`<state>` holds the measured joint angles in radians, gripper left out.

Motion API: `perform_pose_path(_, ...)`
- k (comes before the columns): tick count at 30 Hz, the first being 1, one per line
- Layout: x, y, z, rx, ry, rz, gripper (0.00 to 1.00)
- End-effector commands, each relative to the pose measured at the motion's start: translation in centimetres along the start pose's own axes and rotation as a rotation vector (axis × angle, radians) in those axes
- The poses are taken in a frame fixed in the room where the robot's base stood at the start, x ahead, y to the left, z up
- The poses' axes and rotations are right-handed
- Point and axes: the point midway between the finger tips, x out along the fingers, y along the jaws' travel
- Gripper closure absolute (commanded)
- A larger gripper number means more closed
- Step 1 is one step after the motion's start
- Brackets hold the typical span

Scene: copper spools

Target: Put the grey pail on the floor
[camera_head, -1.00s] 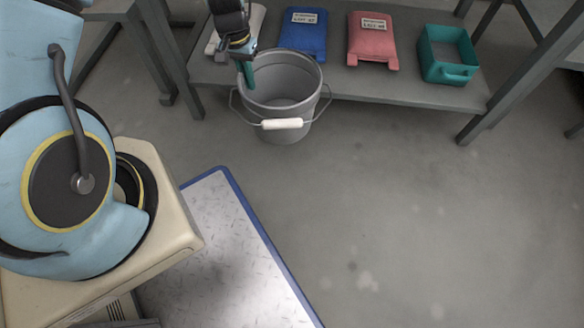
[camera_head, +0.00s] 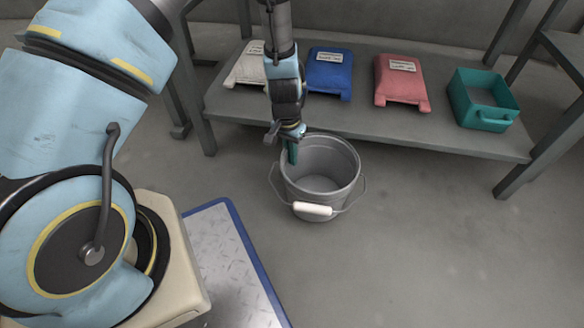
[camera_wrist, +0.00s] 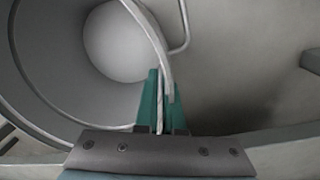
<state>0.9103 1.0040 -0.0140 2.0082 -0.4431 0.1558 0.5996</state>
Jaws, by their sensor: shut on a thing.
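The grey pail (camera_head: 320,178) is upright and empty, just in front of the low shelf in the head view. Its wire handle hangs down at the front with a white grip (camera_head: 313,209). My gripper (camera_head: 291,152) is shut on the pail's rim at its back left, with one green finger showing inside. In the wrist view both green fingers (camera_wrist: 160,100) pinch the rim, and the pail (camera_wrist: 60,70) fills the left side with its round bottom in sight. I cannot tell for sure whether the pail's base touches the floor (camera_head: 420,235).
The low grey shelf (camera_head: 440,139) stands behind the pail. It bears a white bag (camera_head: 247,66), a blue bag (camera_head: 330,75), a red bag (camera_head: 402,83) and a teal bin (camera_head: 484,103). A blue-edged metal plate (camera_head: 225,255) lies front left. The floor to the right is clear.

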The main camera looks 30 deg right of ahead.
Motion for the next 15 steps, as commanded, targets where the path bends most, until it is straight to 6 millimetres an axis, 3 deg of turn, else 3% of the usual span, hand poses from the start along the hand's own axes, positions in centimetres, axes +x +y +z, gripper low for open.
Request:
perform_pose_path(3, 2.1, -0.2, 0.1, -0.001, -0.002, 0.001, 1.0)
perform_pose_path(6, 3.0, -0.2, 0.0, -0.001, -0.001, 0.001, 1.0)
perform_pose_path(15, 3.0, -0.2, 0.0, -0.001, -0.001, 0.001, 1.0)
